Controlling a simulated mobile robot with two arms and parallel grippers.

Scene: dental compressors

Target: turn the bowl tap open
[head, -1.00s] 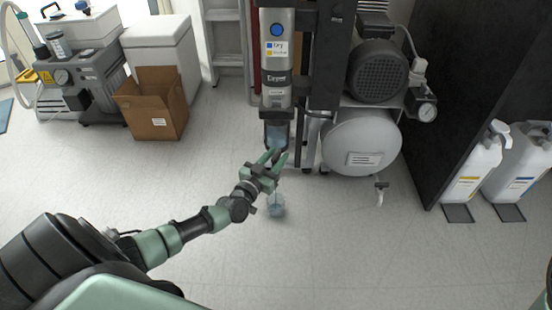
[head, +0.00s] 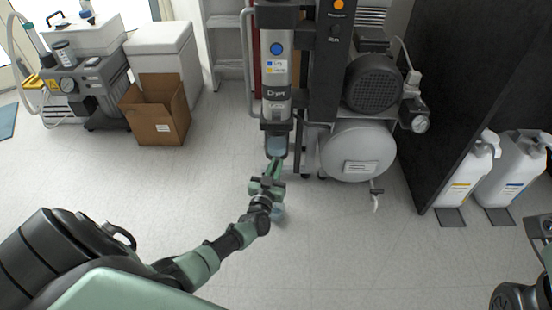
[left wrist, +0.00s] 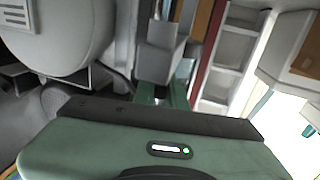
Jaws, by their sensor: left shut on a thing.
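The clear bluish bowl (head: 276,146) hangs at the lower end of the grey dryer column (head: 276,75). My left gripper (head: 275,168) is directly below the bowl, its green fingers pointing up at its underside. It is shut on a small part there, which I take to be the bowl tap; the fingers hide it in the head view. In the left wrist view the green fingers (left wrist: 162,95) stand close together with a dark part between them. How far the tap is turned cannot be seen. Part of my right arm shows at the right edge; its jaws are not clear.
A small clear cup (head: 278,212) stands on the floor, partly behind my left gripper. The compressor tank (head: 358,152) with a drain cock (head: 376,194) is to the right. A dark panel (head: 455,100) and white jugs (head: 467,172) stand further right. An open cardboard box (head: 157,112) is at left.

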